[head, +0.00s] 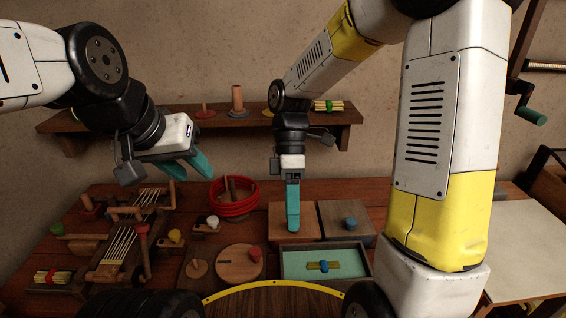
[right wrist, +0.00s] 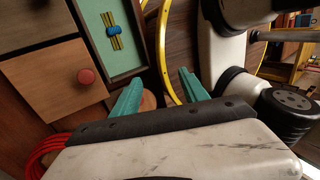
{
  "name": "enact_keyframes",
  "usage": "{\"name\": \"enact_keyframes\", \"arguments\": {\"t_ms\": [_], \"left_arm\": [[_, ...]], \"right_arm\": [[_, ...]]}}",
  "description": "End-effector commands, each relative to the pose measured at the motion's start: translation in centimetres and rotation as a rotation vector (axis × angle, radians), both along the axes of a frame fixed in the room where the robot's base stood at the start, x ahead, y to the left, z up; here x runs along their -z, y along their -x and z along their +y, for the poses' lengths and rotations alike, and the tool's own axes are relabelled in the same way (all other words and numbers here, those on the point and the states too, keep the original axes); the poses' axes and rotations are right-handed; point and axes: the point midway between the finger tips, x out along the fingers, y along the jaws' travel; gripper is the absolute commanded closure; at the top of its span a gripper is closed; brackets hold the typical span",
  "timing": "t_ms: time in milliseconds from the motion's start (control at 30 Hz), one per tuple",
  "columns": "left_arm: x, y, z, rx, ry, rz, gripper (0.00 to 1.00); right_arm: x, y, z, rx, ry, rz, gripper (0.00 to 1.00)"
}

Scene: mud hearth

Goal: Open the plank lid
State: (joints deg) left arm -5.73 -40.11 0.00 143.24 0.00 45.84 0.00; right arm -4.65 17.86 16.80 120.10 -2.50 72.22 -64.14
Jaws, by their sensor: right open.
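A light brown plank lid (head: 310,222) lies flat on the bench. Its red knob (right wrist: 86,76) shows in the right wrist view but is hidden behind my right gripper in the head view. A darker plank lid (head: 335,232) with a blue knob (head: 350,223) lies directly to its right. Both look shut. My right gripper (head: 293,228) points down in front of the light lid in the head view. In the right wrist view, its fingers (right wrist: 158,88) are apart with nothing held. My left gripper (head: 194,176) hangs empty and open, in the air at the left.
A teal-lined tray (head: 368,266) holding a tied bundle sits in front of the lids. A round board (head: 240,272) with a red knob lies left of it. Red coil (head: 234,208) stands behind. Wooden frames with strings crowd the left. A shelf (head: 230,118) runs along the wall.

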Motion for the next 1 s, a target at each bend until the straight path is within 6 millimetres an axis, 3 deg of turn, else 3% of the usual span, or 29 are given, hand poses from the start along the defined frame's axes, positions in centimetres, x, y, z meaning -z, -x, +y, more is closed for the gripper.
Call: {"name": "enact_keyframes", "arguments": {"t_ms": [133,267,700,1000], "left_arm": [[0.0,0.0,0.0,0.0,0.0,0.0,0.64],[0.0,0.0,0.0,0.0,0.0,0.0,0.64],[0.0,0.0,0.0,0.0,0.0,0.0,0.64],[0.0,0.0,0.0,0.0,0.0,0.0,0.64]], "right_arm": [[-0.9,-0.1,-0.6,0.067,0.02,-0.052,0.48],[-2.9,-0.2,-1.9,0.245,0.059,-0.17,0.48],[-10.5,1.4,-7.5,1.112,0.0,-0.575,0.48],[-13.5,2.9,-9.8,1.534,-0.168,-0.665,0.48]]}}
